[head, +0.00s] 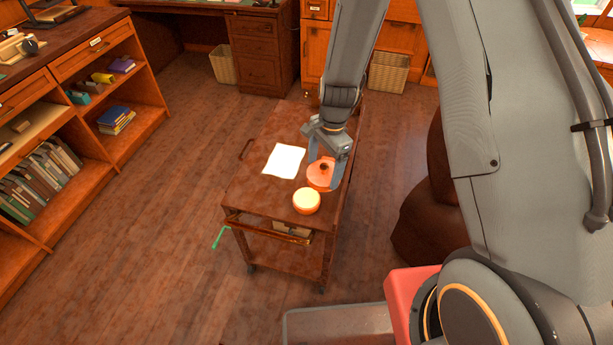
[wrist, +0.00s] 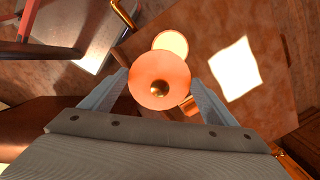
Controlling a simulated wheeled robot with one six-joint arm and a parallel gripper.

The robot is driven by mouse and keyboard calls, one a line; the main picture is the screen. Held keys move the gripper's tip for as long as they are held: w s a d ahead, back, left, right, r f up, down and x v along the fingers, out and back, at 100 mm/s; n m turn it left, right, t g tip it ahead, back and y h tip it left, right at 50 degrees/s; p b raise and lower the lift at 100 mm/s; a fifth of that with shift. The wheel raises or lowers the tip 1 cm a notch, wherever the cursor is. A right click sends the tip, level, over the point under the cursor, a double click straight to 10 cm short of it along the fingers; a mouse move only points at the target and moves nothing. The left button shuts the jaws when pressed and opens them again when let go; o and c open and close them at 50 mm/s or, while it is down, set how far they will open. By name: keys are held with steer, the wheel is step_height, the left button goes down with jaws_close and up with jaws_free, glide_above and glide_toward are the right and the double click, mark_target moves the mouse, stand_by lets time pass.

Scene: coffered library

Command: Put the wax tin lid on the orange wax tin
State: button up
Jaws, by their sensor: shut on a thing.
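The wax tin lid (head: 319,180) is an orange disc with a dark round knob. My gripper (head: 324,172) is shut on it, one finger at each side. In the wrist view the lid (wrist: 146,77) lies between the two fingers of my gripper (wrist: 160,84), knob facing the camera. The orange wax tin (head: 306,202) stands on the cart top, open, with pale wax showing. In the wrist view the tin (wrist: 171,42) is just beyond the lid, which hides its near edge. The lid is beside the tin, not over it. Its height above the cart is hard to tell.
The brown cart (head: 255,196) carries a white sheet of paper (head: 284,161) left of the lid; it also shows in the wrist view (wrist: 236,69). A bookshelf (head: 85,105) stands at the left. A dark brown seat (head: 432,205) is right of the cart.

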mark_target(309, 174)
steer(key=a+f+m+b, duration=0.1)
steer(key=f+m+b, duration=0.1)
steer(key=a+f+m+b, duration=0.2)
steer(key=f, duration=0.1)
steer(key=a+f+m+b, duration=0.2)
steer(key=f+m+b, duration=0.1)
steer(key=shift+t, duration=0.3)
stand_by(0.3)
steer(key=shift+f, duration=0.1)
steer(key=shift+f+b, duration=0.75)
steer(key=shift+f, duration=0.7)
steer(key=shift+f, duration=0.15)
stand_by(0.3)
steer(key=o, duration=1)
steer(key=shift+s+d+r, duration=0.1)
steer(key=shift+d+r, duration=0.1)
steer(key=shift+r, duration=1.75)
steer(key=shift+d+r, duration=0.2)
steer(key=shift+r, duration=1.75)
